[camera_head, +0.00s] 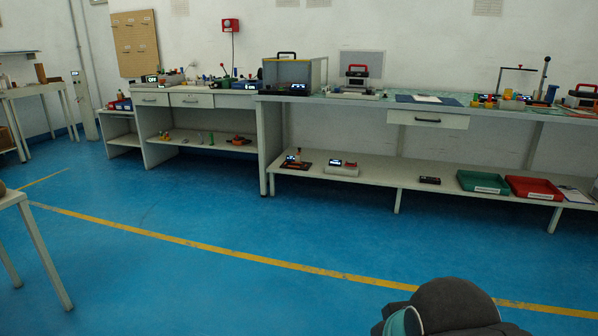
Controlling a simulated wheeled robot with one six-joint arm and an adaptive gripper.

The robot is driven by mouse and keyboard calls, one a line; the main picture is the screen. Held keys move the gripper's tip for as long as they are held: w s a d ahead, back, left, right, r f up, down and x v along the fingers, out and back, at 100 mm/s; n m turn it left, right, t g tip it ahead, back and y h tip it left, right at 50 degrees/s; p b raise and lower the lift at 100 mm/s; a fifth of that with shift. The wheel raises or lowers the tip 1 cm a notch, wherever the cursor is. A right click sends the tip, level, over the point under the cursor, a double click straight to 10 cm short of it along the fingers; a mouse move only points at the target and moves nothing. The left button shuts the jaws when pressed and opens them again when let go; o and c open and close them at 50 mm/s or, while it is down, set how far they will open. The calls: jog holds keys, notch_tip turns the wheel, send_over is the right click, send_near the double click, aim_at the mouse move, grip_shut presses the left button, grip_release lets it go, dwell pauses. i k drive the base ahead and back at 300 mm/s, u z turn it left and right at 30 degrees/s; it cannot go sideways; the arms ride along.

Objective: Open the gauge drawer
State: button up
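Three closed drawers show across the room. Two sit side by side at the top of the left bench: a left drawer (150,100) and a right drawer (191,101), each with a small dark handle. A wider single drawer (428,119) hangs under the top of the long right bench, also with a dark handle. I cannot tell which one is the gauge drawer, as no readable label shows. My gripper is not in view; only a dark rounded part of my arm shows at the bottom right, far from all the drawers.
Wide blue floor with a yellow line (230,254) lies free before the benches. The long bench's lower shelf (375,170) holds a green tray (485,183) and a red tray (535,189). A table (12,199) stands at the near left edge. Tools and devices crowd the bench tops.

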aim_at(410, 117)
jog(key=u, duration=0.05)
jog(key=i, duration=2)
jog(key=z, duration=0.85)
jog(key=i, duration=1.6)
jog(key=z, duration=1.3)
jog(key=i, duration=0.5)
jog(key=z, duration=0.25)
